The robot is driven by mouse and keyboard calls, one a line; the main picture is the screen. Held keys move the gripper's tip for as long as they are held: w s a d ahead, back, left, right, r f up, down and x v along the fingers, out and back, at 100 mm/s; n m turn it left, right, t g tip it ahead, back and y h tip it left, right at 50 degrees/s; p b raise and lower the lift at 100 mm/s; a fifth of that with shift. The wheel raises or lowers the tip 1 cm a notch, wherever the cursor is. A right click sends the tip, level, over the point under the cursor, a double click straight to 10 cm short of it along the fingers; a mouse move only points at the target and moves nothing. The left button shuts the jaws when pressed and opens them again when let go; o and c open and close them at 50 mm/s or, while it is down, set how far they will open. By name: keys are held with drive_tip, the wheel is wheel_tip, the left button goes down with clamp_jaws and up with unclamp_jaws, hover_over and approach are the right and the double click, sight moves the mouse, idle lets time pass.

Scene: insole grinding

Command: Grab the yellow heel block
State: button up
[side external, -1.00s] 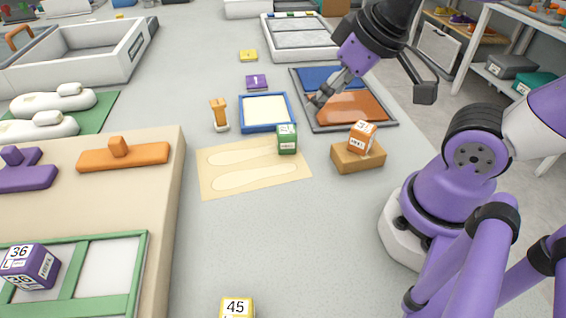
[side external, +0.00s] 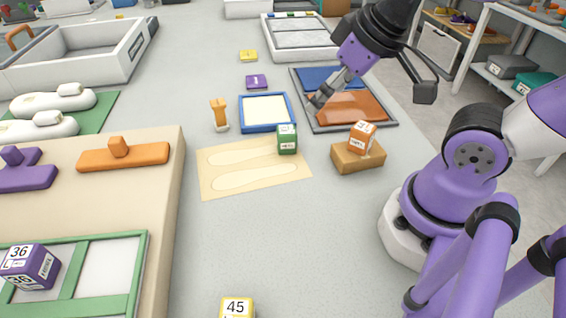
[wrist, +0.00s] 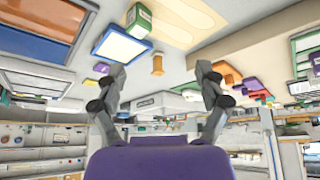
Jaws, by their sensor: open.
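The yellow heel block (side external: 236,309), marked 45, sits on the grey table at the bottom edge of the side view, partly cut off by the frame. I cannot make it out in the wrist view. My gripper (side external: 320,99) is above the blue and orange tray at the upper right of the side view, far from the yellow block. In the wrist view my gripper (wrist: 160,71) has its two fingers spread apart with nothing between them.
A green block (side external: 287,140) stands at the insole sheet's (side external: 215,172) edge. An orange block (side external: 362,136) sits on a brown block (side external: 345,160). A raised beige platform (side external: 150,200) with a purple block (side external: 30,266) is at left. The table between the sheet and yellow block is clear.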

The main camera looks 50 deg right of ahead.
drive_tip(key=w+a+n+g+y, duration=0.2)
drive_tip(key=a+n, duration=0.6)
drive_tip(key=n+g+y, duration=0.2)
drive_tip(key=n+g, duration=0.4)
drive_tip(key=n, duration=1.1)
approach(236, 308)
drive_tip(key=f, duration=0.1)
drive_tip(key=x, duration=0.4)
drive_tip(key=shift+a+f, duration=0.15)
drive_tip(key=x, duration=0.6)
drive_tip(key=shift+s+a, duration=0.1)
drive_tip(key=shift+s, duration=0.1)
drive_tip(key=c, duration=1.3)
